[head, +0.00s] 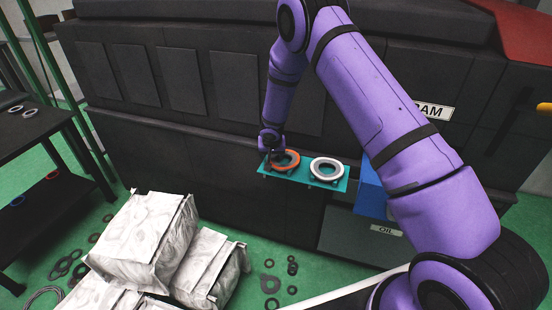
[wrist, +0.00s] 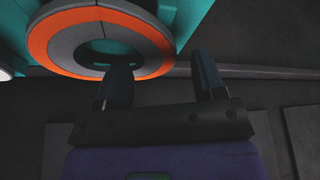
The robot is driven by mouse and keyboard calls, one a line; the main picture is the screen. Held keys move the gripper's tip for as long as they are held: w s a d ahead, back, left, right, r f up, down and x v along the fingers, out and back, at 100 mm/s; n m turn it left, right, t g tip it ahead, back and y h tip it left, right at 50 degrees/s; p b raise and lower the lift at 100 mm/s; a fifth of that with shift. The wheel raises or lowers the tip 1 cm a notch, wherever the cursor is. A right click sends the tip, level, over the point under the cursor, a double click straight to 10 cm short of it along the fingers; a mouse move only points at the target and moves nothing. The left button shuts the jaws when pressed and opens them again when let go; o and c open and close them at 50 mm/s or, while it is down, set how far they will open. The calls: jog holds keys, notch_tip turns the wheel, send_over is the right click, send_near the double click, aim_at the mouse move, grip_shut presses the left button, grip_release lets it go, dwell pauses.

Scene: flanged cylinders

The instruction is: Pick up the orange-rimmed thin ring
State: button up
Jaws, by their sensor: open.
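The orange-rimmed thin ring (head: 287,160) lies on a narrow teal shelf (head: 330,183) on the front of the dark machine. In the wrist view the ring (wrist: 45,40) has an orange outer band, a grey inner band and a teal-showing hole. My gripper (head: 272,155) is at the ring's left side in the head view. In the wrist view my gripper (wrist: 162,72) has its two fingers apart. The left finger overlaps the ring's near edge in the picture, and the right finger is outside the rim. I cannot tell whether either finger touches the ring.
A white-rimmed ring (head: 327,163) lies on the shelf to the right. A blue box (head: 372,190) is right of the shelf. White sacks (head: 145,240) and several dark rings lie on the green floor. A dark table (head: 30,130) with rings stands at left.

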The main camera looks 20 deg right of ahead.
jog(key=shift+w+f, duration=0.2)
jog(key=shift+f, duration=0.3)
jog(key=shift+s, duration=0.1)
grip_shut()
jog(key=shift+d, duration=0.1)
notch_tip(320, 180, up, 3)
jog(key=shift+r, duration=0.15)
jog(key=shift+s+r, duration=0.15)
jog(key=shift+r, duration=0.05)
jog(key=s+a+r, duration=0.1)
jog(key=s+a, duration=0.3)
jog(key=s, duration=1.1)
jog(key=shift+r, duration=0.2)
